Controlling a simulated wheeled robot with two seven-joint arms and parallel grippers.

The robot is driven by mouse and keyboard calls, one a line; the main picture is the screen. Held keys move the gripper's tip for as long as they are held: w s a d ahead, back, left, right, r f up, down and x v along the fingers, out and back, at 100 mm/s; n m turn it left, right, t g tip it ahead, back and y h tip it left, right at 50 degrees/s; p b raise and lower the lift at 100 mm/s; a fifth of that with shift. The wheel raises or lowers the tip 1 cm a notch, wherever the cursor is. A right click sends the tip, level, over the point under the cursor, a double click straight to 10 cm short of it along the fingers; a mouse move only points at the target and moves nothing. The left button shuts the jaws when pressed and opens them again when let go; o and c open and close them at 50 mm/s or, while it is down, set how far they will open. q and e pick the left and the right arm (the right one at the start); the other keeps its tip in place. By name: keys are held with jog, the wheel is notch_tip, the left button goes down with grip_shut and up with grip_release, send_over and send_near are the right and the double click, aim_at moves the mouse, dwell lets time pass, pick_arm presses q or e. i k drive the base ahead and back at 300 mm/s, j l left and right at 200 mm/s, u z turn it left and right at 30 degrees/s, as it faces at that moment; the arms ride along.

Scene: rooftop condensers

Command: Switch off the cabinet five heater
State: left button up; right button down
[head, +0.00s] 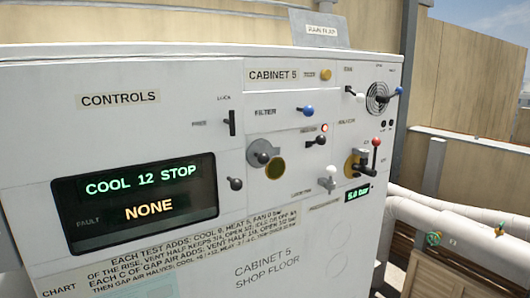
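The white cabinet 5 (310,240) fills most of the head view, with its name plate (273,76) at the top. A small blurred label, possibly the heater's, sits right of the filter label. Beside it a red lamp (324,128) is lit. Just below the lamp is a dark-knobbed lever (320,140), its knob to the right. The display (135,205) reads COOL 12 STOP, and NONE beside FAULT. Neither of my grippers shows in this view.
Nearby controls are a blue-knobbed filter lever (308,111), a round grey knob (262,153), a dark-knobbed lever (235,184), a white knob (331,171) and a red-knobbed lever (376,141). A lock switch (232,122) stands left. White pipes (450,215) run at right.

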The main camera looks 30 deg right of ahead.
aim_at(320, 140)
jog(key=k+j+z, duration=0.1)
jog(key=z, duration=0.4)
jog(key=k+j+z, duration=0.1)
jog(key=z, duration=0.35)
